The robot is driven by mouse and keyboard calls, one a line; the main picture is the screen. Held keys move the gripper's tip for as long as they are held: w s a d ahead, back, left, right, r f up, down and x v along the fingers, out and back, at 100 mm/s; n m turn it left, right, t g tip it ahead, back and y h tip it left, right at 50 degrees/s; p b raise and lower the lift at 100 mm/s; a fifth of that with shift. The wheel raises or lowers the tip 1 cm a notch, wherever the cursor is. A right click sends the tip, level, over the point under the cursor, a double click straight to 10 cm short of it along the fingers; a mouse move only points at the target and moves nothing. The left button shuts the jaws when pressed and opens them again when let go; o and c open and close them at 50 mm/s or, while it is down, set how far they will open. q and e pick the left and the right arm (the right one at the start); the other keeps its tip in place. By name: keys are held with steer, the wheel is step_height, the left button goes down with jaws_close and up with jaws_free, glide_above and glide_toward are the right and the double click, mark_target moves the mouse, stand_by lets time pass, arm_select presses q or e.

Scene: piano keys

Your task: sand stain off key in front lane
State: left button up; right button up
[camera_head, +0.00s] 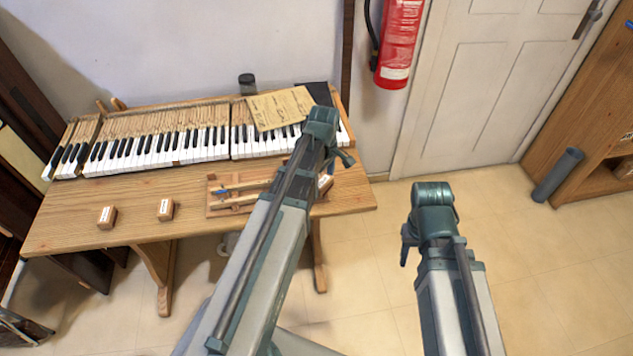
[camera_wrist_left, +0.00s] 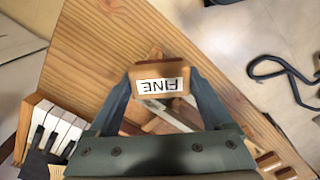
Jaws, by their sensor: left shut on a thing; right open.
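My left gripper (camera_head: 338,166) is shut on a small wooden block labelled FINE (camera_wrist_left: 158,84), held between its two fingers in the left wrist view. In the head view this block (camera_head: 325,185) shows beside my left forearm, over the right end of the wooden tray (camera_head: 212,211). The tray lies on the table with light wooden key sticks (camera_head: 236,202) in its lanes; a small blue mark (camera_head: 219,191) shows near the left end. My forearm hides the tray's right part. I cannot tell whether the block touches a key. My right gripper (camera_head: 404,248) is open and empty, off the table's right side.
Two more labelled wooden blocks (camera_head: 106,217) (camera_head: 166,209) stand on the left front of the table (camera_head: 75,232). A piano keyboard (camera_head: 150,150) spans the back, with a paper sheet (camera_head: 280,107) and a dark jar (camera_head: 247,84). A red extinguisher (camera_head: 398,45) hangs behind.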

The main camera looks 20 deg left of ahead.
arm_select(q)
steer(key=shift+w+d, duration=0.15)
steer(key=shift+d, duration=0.05)
steer(key=shift+s+a+f, duration=0.1)
steer(key=shift+s+a, duration=0.65)
steer(key=shift+a, duration=0.45)
steer(key=shift+s+a, duration=0.35)
steer(key=shift+a, duration=0.25)
steer(key=shift+s+a, duration=0.35)
steer(key=shift+a, duration=0.25)
